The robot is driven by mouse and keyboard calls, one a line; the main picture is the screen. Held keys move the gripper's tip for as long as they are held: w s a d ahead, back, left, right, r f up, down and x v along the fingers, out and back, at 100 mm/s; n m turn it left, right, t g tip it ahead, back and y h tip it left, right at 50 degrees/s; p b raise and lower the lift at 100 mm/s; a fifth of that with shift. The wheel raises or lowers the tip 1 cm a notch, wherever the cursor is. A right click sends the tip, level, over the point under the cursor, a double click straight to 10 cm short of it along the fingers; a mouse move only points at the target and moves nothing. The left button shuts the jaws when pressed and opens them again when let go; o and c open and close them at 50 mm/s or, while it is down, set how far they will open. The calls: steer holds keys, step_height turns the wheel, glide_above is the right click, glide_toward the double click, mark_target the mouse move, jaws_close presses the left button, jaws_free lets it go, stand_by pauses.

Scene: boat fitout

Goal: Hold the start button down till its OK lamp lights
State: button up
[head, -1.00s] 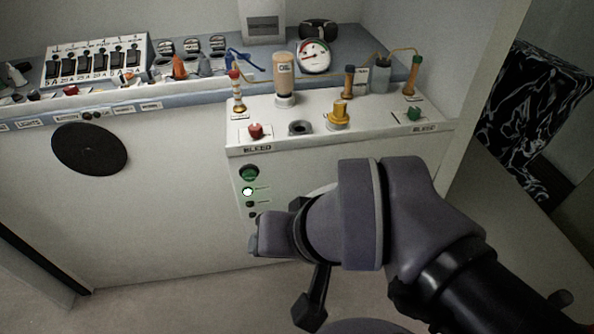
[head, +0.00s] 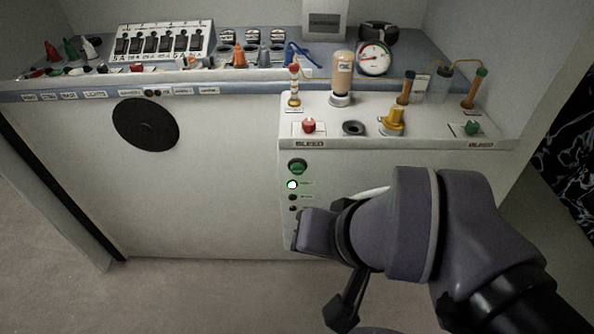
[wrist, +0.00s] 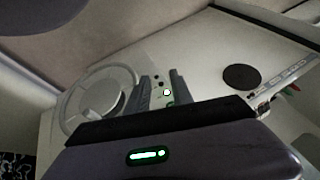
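The green start button (head: 297,167) is on the front face of the white cabinet (head: 400,157), under its top edge. Below it in a column, one lamp (head: 292,184) glows white and the lower lamps (head: 292,197) are dark. Their labels are too small to read. In the wrist view the lit lamp (wrist: 167,92) shows between my fingers, with some green of the button (wrist: 170,102) beside it. My gripper (wrist: 161,78) is open and empty, its two fingers apart, facing the panel.
A handwheel (wrist: 69,110) stands beside my fingers in the wrist view. The cabinet top carries a red knob (head: 309,126), a yellow valve (head: 393,122) and a green knob (head: 471,128). A black disc (head: 146,125) is on the panel to the left. The floor (head: 200,290) in front is clear.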

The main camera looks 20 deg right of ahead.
jaws_close()
stand_by(1.4)
